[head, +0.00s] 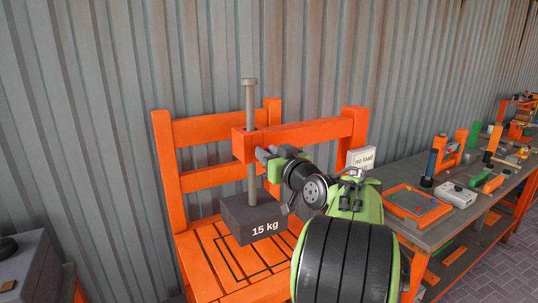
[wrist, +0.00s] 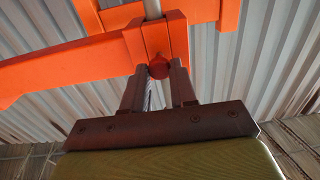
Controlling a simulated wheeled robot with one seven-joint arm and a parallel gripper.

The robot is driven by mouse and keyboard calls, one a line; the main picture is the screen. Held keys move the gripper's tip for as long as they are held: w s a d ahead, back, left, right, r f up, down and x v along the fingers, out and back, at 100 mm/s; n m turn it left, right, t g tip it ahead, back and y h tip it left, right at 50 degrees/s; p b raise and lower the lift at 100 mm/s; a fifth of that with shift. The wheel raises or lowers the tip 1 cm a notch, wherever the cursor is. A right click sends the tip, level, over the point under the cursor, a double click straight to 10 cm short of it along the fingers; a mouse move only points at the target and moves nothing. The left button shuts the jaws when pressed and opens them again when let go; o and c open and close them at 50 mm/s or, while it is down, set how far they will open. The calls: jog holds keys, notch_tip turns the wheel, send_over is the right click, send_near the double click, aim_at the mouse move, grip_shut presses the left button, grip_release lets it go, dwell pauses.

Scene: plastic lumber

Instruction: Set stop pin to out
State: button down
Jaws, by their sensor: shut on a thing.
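The stop pin (wrist: 159,69) shows in the wrist view as a round red knob on the face of the orange guide block (wrist: 160,38). My gripper (wrist: 159,76) is shut on it, with one grey finger on each side of the knob. In the head view my gripper (head: 267,157) reaches the guide block at the end of the orange crossbar (head: 310,134). The knob is hidden there behind the fingers. A grey rod (head: 250,105) passes upright through the block. A dark weight marked 15 kg (head: 252,222) is at its lower end.
The orange slatted frame (head: 190,240) stands against a corrugated wall. A white "no load" sign (head: 361,158) is right of the crossbar. A workbench (head: 450,228) with trays and several tools runs along the right. A grey box (head: 30,267) is at lower left.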

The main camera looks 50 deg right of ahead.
jog(key=b+v, duration=0.2)
jog(key=v, duration=0.1)
jog(key=shift+b, duration=0.3)
jog(key=c, duration=0.9)
grip_release()
jog(key=shift+s+a, duration=0.1)
jog(key=shift+s, duration=0.05)
